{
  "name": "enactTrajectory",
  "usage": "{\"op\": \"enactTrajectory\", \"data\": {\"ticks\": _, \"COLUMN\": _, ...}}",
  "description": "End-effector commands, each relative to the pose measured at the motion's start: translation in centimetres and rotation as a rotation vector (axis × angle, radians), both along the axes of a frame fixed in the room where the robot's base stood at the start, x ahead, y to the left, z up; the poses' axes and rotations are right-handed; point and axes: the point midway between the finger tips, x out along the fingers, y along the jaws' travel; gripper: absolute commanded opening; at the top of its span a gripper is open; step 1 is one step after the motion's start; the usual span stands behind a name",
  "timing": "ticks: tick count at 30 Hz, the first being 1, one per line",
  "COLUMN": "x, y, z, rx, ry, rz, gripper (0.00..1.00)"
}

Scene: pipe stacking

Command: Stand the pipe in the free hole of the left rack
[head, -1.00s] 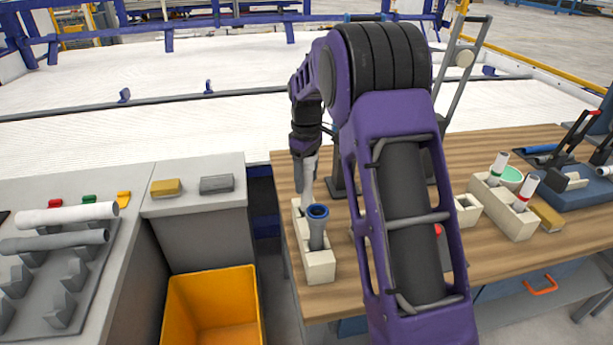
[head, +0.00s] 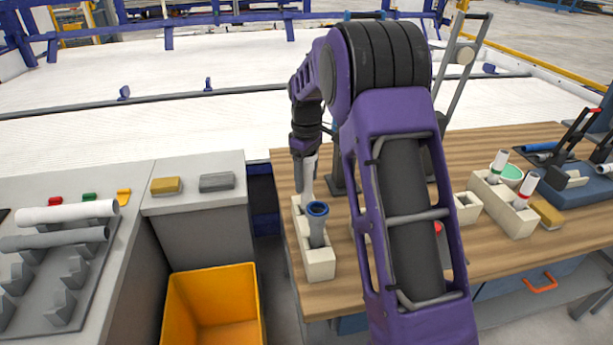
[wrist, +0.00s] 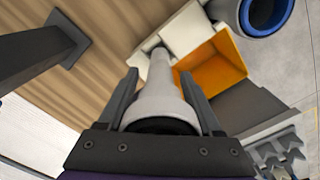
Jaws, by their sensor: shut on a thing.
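The left rack (head: 318,262) is a cream block on the near left of the wooden table. A grey pipe with a blue rim (head: 317,225) stands in its near hole; its blue mouth (wrist: 268,12) also shows in the wrist view. My gripper (wrist: 158,78) is shut on a pale grey pipe (wrist: 160,98), with one finger on each side of its wide end. In the head view this pipe (head: 308,178) is nearly upright over the far part of the left rack. Its lower end is at the rack, but I cannot tell whether it is inside the free hole.
The right rack (head: 513,222) holds pipes with green and red bands. A smaller cream block (head: 467,211) sits beside it. A yellow bin (head: 213,312) stands on the floor at the left. Grey counters (head: 195,205) hold more pipes and small blocks.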

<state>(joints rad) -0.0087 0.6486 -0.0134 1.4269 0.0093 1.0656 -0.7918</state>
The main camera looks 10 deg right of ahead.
Motion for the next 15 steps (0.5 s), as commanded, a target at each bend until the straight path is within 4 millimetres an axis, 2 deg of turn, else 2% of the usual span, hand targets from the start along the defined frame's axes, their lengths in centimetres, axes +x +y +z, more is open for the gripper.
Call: {"op": "enactTrajectory", "data": {"ticks": 15, "x": 0.0, "y": 0.0, "z": -1.6, "rx": 0.000, "ry": 0.001, "rz": 0.000, "gripper": 0.11}}
